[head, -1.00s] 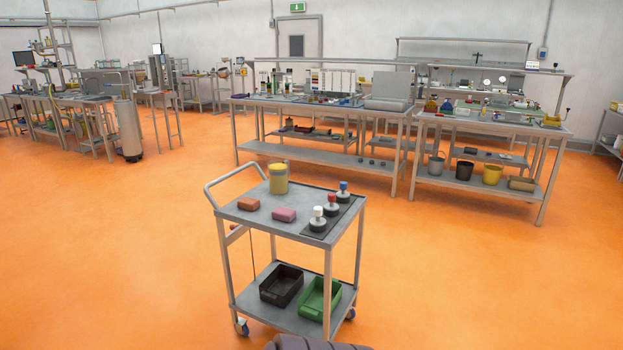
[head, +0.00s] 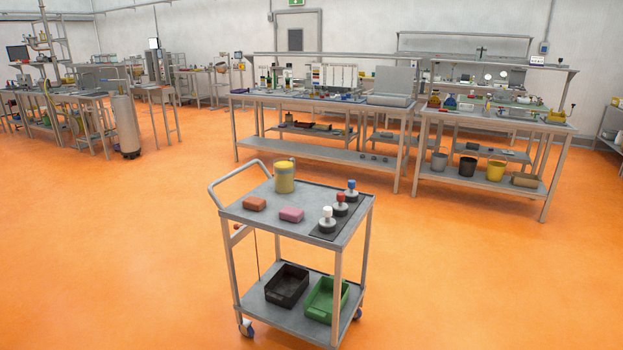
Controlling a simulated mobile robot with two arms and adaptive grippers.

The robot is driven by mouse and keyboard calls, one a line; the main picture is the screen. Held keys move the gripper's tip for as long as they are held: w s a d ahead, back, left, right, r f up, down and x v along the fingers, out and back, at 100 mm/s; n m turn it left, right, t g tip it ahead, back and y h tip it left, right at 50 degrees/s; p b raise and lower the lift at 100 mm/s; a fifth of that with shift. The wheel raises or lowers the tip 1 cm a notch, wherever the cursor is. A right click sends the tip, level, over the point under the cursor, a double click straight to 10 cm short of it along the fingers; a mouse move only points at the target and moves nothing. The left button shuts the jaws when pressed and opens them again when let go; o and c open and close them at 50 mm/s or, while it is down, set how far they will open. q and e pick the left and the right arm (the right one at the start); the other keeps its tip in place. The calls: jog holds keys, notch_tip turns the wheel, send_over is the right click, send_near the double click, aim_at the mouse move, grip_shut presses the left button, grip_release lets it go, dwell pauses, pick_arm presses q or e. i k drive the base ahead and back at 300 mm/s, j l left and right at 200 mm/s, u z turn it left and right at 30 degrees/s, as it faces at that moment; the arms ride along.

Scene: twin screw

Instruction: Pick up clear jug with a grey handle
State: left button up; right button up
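I cannot make out a clear jug with a grey handle in the head view. A yellow cylindrical container with a grey band (head: 284,178) stands upright at the back of the cart's top shelf (head: 270,229); I see no handle on it. Small vessels stand on the far benches, too small to tell apart. Neither of my grippers is in view.
Below are a black bin (head: 287,285) and a green bin (head: 325,298). A long bench (head: 310,150) and right bench (head: 480,183) stand behind. Orange floor lies open around.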

aim_at(283, 169)
jog(key=u, duration=4.3)
jog(key=l+z, duration=0.1)
jog(key=z, duration=3.85)
jog(key=i+j+u, duration=0.6)
jog(key=i+u, duration=0.15)
jog(key=i, duration=0.2)
jog(key=i+j+u, duration=0.15)
jog(key=i+u, duration=0.25)
jog(key=i, duration=0.1)
